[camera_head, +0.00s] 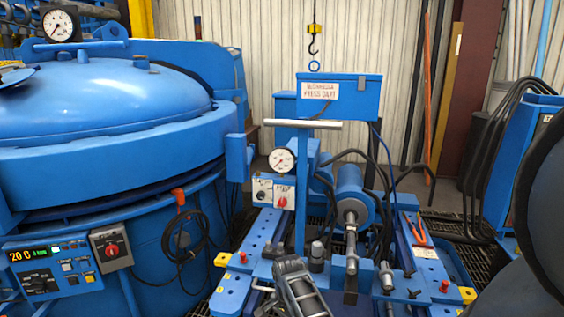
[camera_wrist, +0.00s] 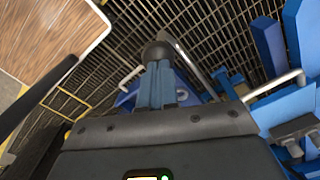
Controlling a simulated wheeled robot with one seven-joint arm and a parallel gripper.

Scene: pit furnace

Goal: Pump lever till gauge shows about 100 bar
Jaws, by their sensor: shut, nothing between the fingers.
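A white round gauge (camera_head: 282,160) with a red needle stands on the blue press unit (camera_head: 340,98); its reading is too small to tell. My gripper (camera_head: 287,265) is low at the front of the unit, below the gauge. In the wrist view its blue fingers (camera_wrist: 156,85) are together, with a dark round knob (camera_wrist: 157,50) at their tips. I cannot tell whether they touch it. A bent grey rod (camera_wrist: 190,66) runs beside the knob.
A large blue furnace (camera_head: 100,150) with its own gauge (camera_head: 61,25) and a control panel (camera_head: 48,266) fills the left. A hook (camera_head: 313,45) hangs above the unit. Red-handled pliers (camera_head: 418,230) lie at right. Black hoses run behind. Grating (camera_wrist: 225,30) shows below my wrist.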

